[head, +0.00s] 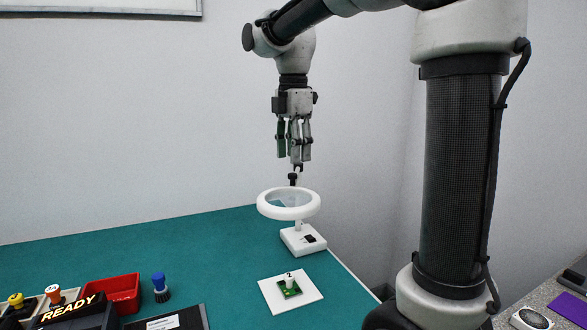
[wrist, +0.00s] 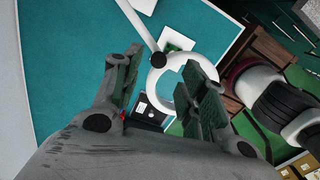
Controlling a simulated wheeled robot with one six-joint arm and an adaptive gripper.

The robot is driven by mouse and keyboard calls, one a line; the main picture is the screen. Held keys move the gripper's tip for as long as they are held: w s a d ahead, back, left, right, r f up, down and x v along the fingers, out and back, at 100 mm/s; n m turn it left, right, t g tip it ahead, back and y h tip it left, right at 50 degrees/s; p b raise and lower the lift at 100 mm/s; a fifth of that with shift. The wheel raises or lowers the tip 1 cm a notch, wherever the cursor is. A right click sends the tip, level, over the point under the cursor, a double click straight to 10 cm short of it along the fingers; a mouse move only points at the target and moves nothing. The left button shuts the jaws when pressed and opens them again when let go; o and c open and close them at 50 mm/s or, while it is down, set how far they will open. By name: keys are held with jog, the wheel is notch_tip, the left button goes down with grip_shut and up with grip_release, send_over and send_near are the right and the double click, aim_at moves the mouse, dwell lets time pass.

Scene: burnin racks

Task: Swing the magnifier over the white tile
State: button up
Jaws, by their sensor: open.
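The magnifier is a white ring lens (head: 289,211) on a short post above a white base (head: 303,241), near the table's right edge. A dark upright piece (head: 293,179) stands at the ring's far side. The ring (wrist: 157,88) and its white arm (wrist: 139,24) also show in the wrist view. The white tile (head: 271,289) lies flat on the table in front of the base, with a small green board (head: 289,289) on it. In the head view the ring appears behind the tile, not above it. My gripper (head: 294,158) is open, pointing down just above the dark piece, holding nothing.
A red bin (head: 124,293), a blue-capped brush (head: 160,287), a black pad with a white label (head: 166,324) and a READY sign (head: 68,311) stand at the front left. Green table (head: 170,240) is clear behind them. A wall stands behind the table.

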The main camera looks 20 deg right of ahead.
aim_at(294, 174)
notch_tip(294, 174, up, 6)
jog(key=shift+s, duration=0.1)
dwell(0.5)
jog(key=s+d+f+m+t, duration=0.2)
jog(key=s+d+f+m, duration=0.1)
jog(key=s+f+m, duration=0.4)
jog(key=s+d+f+m+t, duration=0.2)
jog(key=s+d+f+m, duration=0.2)
jog(key=s+m, duration=0.9)
notch_tip(294, 174, down, 4)
jog(key=shift+s+d+r, duration=0.1)
jog(key=shift+s+d, duration=0.1)
jog(key=shift+s, duration=0.2)
